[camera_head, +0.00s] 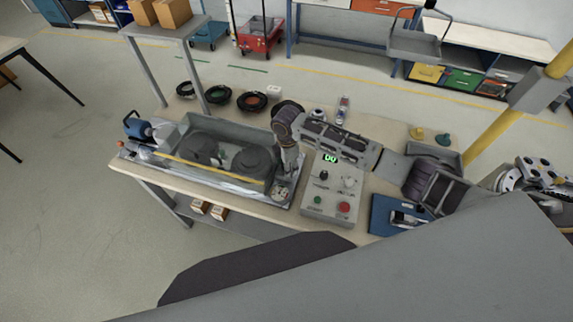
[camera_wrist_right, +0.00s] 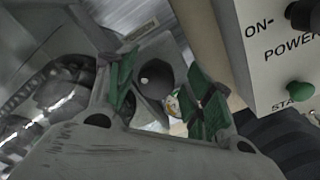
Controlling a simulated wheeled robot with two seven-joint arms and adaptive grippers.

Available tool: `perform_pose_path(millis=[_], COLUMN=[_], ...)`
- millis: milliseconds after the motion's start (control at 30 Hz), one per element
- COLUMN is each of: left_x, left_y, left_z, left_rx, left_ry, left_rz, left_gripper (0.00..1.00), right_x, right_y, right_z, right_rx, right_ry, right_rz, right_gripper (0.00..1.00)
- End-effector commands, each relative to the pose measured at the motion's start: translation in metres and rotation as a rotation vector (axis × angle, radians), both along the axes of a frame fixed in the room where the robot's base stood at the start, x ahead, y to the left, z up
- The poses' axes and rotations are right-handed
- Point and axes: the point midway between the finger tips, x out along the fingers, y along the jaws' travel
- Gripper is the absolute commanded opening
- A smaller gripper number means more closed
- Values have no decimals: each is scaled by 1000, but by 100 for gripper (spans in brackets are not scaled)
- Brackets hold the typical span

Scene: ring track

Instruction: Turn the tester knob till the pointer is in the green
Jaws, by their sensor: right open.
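The tester (camera_head: 268,185) is a grey tray-like unit with two dark drums on the table. A small round dial (camera_head: 281,193) sits at its front right corner; its pointer is too small to read. My right gripper (camera_head: 288,170) points down just above and behind this dial. In the right wrist view, the right gripper (camera_wrist_right: 165,100) is open, its green-padded fingers apart. A dark round knob-like part (camera_wrist_right: 154,78) with a pale dot shows between and beyond them; I cannot tell whether they touch it. A sliver of the coloured dial (camera_wrist_right: 174,105) shows behind. My left gripper is out of view.
A control box (camera_head: 318,208) with a green display, knobs and buttons stands right of the dial, close beside the gripper. Several coiled rings, including a black one (camera_head: 218,94), lie at the table's back left.

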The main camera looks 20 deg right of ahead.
Motion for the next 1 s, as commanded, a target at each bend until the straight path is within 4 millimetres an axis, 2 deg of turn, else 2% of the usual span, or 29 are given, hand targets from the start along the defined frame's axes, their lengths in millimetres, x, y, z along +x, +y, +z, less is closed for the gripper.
perform_pose_path(millis=[567, 767, 1000], left_x=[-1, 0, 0], left_y=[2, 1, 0], left_z=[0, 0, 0], left_rx=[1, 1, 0], left_ry=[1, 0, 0], left_rz=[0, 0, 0], left_gripper=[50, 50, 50], right_x=[3, 4, 3], right_y=[3, 4, 4], right_z=[7, 21, 48], right_rx=[9, 11, 11], right_ry=[-11, -12, -13], right_rz=[1, 3, 2], right_gripper=[57, 57, 57])
